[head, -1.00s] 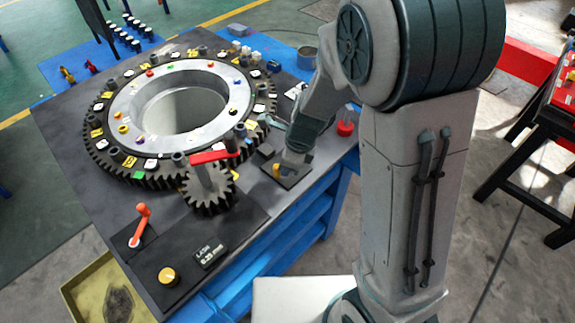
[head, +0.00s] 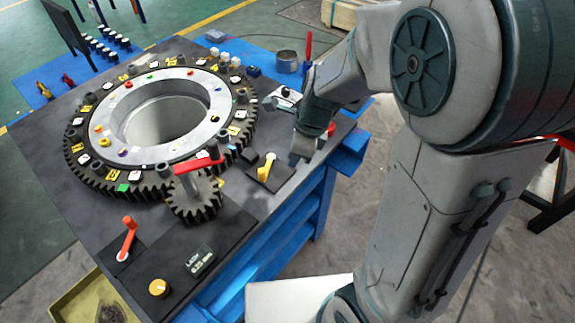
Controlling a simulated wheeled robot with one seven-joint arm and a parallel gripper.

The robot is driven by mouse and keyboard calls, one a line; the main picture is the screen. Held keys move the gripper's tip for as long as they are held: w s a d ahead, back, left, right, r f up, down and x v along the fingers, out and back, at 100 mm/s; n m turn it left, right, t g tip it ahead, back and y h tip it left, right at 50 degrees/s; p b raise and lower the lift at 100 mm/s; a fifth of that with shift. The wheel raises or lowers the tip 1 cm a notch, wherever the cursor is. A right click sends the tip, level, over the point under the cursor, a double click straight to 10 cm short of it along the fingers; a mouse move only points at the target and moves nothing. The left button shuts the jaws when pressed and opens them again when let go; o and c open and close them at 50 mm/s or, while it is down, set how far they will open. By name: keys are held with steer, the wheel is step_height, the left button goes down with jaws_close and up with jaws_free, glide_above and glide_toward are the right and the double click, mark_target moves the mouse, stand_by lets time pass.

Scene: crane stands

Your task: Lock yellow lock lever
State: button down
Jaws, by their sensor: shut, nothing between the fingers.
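The yellow lock lever (head: 267,167) stands on a small dark plate (head: 270,178) at the right front edge of the workbench. It is tilted, its upper end toward the upper right, and it is fully in sight. My gripper (head: 295,161) points down just to the right of the lever, with a small gap between them in the picture. It is shut and holds nothing. The exact depth between the fingertips and the lever is hard to tell.
A big toothed ring (head: 105,185) fills the middle of the bench. A small gear with a red handle (head: 199,164) stands left of the lever. An orange lever (head: 127,240), a yellow knob (head: 159,288) and a small display (head: 199,260) lie toward the front.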

steer(key=shift+v, duration=1.2)
steer(key=s+d+r+n+t+h, duration=0.1)
steer(key=s+d+r+n, duration=0.3)
steer(key=n, duration=0.6)
steer(key=s+d+r+n+t+h, duration=0.1)
steer(key=s+d+r+n, duration=0.3)
steer(key=s+n, duration=0.4)
steer(key=n+t, duration=0.1)
steer(key=n, duration=0.1)
steer(key=shift+d+n+h, duration=0.2)
steer(key=shift+n+h, duration=0.2)
